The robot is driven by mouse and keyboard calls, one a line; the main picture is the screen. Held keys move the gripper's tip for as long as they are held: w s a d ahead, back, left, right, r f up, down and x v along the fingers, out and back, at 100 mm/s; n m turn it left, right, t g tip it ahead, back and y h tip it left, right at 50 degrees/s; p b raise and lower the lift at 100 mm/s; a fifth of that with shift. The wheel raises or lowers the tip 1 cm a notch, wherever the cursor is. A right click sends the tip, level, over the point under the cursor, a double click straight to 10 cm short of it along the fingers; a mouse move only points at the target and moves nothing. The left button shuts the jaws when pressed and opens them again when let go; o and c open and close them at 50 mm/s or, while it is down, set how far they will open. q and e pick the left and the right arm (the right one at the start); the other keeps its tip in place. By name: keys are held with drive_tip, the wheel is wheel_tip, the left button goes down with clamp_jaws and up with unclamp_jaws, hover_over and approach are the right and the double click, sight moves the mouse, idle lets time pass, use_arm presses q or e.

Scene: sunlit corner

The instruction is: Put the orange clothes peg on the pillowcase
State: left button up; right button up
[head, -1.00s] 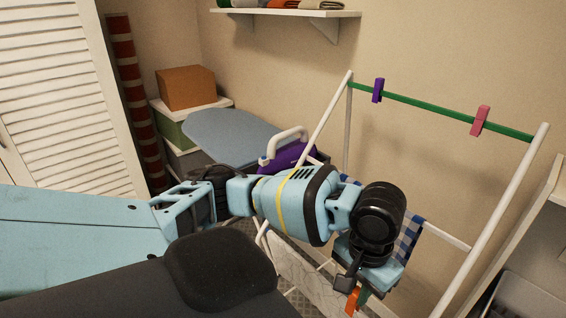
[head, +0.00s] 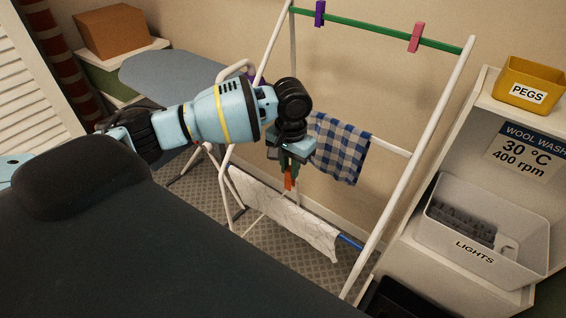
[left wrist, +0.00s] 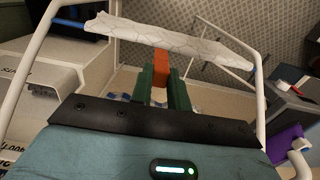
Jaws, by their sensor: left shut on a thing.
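The orange clothes peg (head: 290,179) is held in my left gripper (head: 289,162), which is shut on it and points down in front of the drying rack. In the left wrist view the peg (left wrist: 161,68) sticks out between the green fingers of the gripper (left wrist: 160,84). A white cloth with thin dark lines, apparently the pillowcase (head: 285,212), hangs over a low rail of the rack, below the peg and apart from it. In the left wrist view the cloth (left wrist: 170,38) lies beyond the peg. My right gripper is not in view.
The white drying rack (head: 408,162) has a green top line with a purple peg (head: 319,13) and a pink peg (head: 415,38). A blue checked cloth (head: 341,148) hangs on the middle rail, close to my left gripper. Shelves with bins (head: 490,235) stand at right.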

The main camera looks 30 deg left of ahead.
use_arm(q)
drive_tip(key=shift+w+a+f, duration=0.25)
drive_tip(key=shift+w+a, duration=0.3)
drive_tip(key=shift+a, duration=0.2)
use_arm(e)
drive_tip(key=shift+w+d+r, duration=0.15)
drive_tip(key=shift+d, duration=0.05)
